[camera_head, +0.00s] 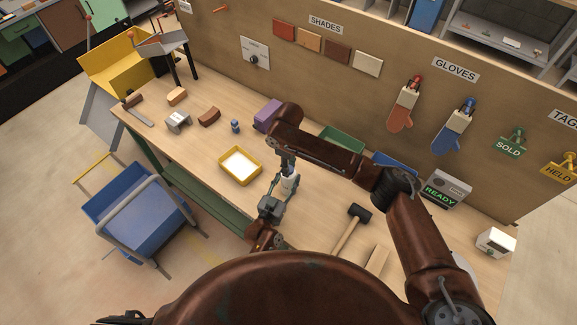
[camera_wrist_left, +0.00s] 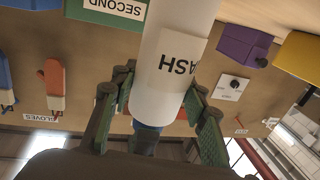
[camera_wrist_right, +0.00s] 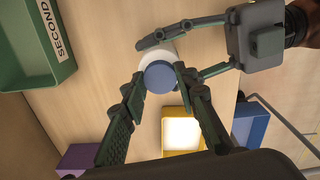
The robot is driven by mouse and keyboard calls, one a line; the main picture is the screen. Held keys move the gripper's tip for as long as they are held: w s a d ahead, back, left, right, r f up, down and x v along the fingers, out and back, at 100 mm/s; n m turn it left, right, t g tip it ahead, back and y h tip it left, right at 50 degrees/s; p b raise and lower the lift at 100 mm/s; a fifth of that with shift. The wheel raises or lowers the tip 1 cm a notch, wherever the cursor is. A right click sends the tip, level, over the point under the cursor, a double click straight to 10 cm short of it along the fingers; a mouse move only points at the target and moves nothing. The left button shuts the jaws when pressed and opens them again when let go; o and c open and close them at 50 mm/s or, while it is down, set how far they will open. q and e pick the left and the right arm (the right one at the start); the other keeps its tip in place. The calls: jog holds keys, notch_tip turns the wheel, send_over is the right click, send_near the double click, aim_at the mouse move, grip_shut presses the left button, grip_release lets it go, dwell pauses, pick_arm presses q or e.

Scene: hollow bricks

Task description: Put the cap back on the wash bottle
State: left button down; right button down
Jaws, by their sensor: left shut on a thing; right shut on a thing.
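The white wash bottle (camera_head: 290,184) is held above the table by my left gripper (camera_head: 281,188). It fills the middle of the left wrist view (camera_wrist_left: 172,60), its lettering upside down, with my left fingers on both sides. My right gripper (camera_head: 288,163) is above the bottle, pointing down, and is shut on the blue cap (camera_wrist_right: 160,76). In the right wrist view the cap lies over the bottle's white top (camera_wrist_right: 152,56). In the left wrist view the cap (camera_wrist_left: 147,136) is in line with the bottle's top end. I cannot tell whether it is seated.
A yellow tray (camera_head: 222,173) with a white inside stands left of the grippers. A purple box (camera_head: 266,113) and a green bin (camera_head: 341,139) stand behind. A mallet (camera_head: 347,230) lies to the right. Several bricks, a hammer and a small blue object (camera_head: 235,126) are at the left.

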jog(key=shift+m, duration=0.7)
jog(key=c, duration=1.5)
grip_release()
jog(key=shift+r, duration=2.3)
jog(key=shift+c, duration=0.5)
